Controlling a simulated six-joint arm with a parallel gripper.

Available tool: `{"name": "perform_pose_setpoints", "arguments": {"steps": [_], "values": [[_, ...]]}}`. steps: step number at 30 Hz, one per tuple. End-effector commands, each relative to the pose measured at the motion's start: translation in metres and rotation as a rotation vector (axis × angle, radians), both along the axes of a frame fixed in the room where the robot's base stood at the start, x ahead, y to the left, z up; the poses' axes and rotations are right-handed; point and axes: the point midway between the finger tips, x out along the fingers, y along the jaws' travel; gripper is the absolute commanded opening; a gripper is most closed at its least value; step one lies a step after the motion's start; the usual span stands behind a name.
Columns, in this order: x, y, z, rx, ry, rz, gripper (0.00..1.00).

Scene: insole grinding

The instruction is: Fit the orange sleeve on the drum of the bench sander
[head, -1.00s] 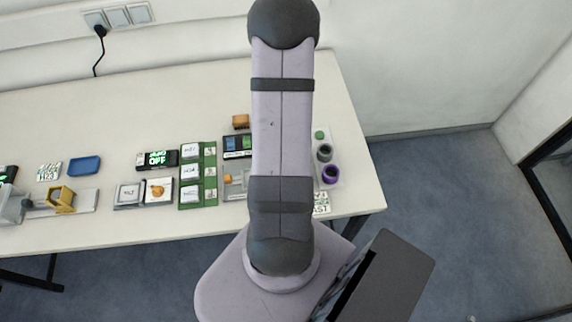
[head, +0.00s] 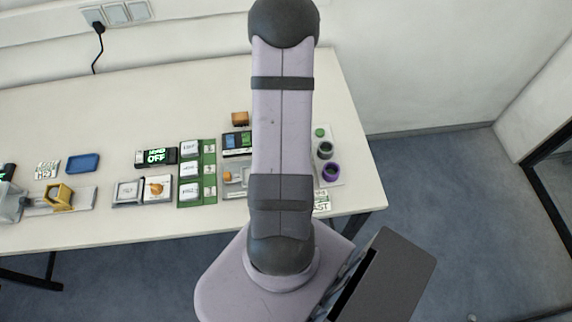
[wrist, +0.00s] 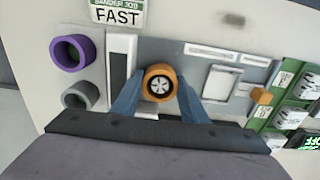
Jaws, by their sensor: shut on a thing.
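The orange sleeve (wrist: 149,95) shows in the wrist view as a thick ring seen end-on. My gripper (wrist: 159,91) is shut on it, with one blue-grey finger on each side. A dark, silver-spoked round face, apparently the sander's drum (wrist: 160,86), shows inside the ring, so the two look lined up. I cannot tell how far down the sleeve sits. The grey bench sander (wrist: 205,58) lies around and to the right of it. In the head view my arm hides the gripper and sleeve; only the sander's left part (head: 235,190) shows.
A purple sleeve (wrist: 55,53) and a grey-green sleeve (wrist: 67,97) stand left in the wrist view. A FAST sign (wrist: 118,14) lies near them. An orange knob (wrist: 262,96) and green-backed cards (wrist: 290,90) are right. The table's back (head: 160,100) is clear.

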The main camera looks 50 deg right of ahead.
Motion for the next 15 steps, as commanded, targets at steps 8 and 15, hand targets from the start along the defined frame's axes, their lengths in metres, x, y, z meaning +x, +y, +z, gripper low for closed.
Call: {"name": "perform_pose_setpoints", "arguments": {"steps": [8, 15], "values": [[0.0, 0.0, -0.0018, 0.0, 0.0, 0.0, 0.19], [0.0, 0.0, -0.0018, 0.0, 0.0, 0.0, 0.59]]}}
